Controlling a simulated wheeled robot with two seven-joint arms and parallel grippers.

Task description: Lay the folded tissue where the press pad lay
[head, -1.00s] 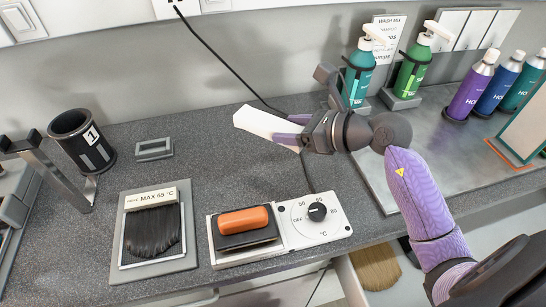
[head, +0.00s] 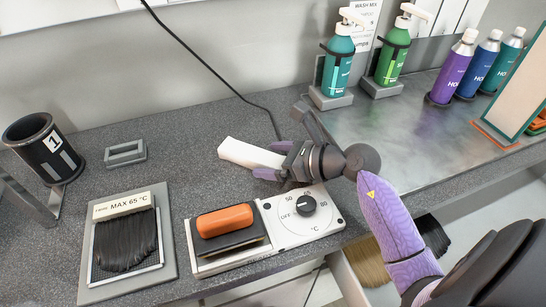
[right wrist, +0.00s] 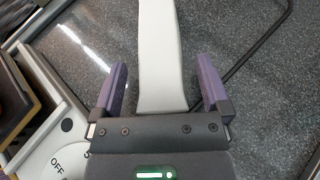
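The folded tissue (head: 243,153) is a long white strip above or on the dark counter, behind the dial unit. My right gripper (head: 274,160) is around its right end. In the right wrist view the tissue (right wrist: 160,50) runs between the two purple fingers (right wrist: 161,85), with a narrow gap on each side, so the gripper is open. I cannot tell whether the tissue rests fully on the counter. An orange pad (head: 225,221) lies on the black plate of the dial unit (head: 306,222); I cannot tell if it is the press pad. My left gripper is not in view.
An empty grey frame (head: 125,153) lies on the counter at the left. Nearby are a dark cup marked 1 (head: 43,147) and a bristle tray marked MAX 65 °C (head: 127,240). Pump bottles (head: 338,68) and several cans stand behind at the right. A black cable crosses behind the gripper.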

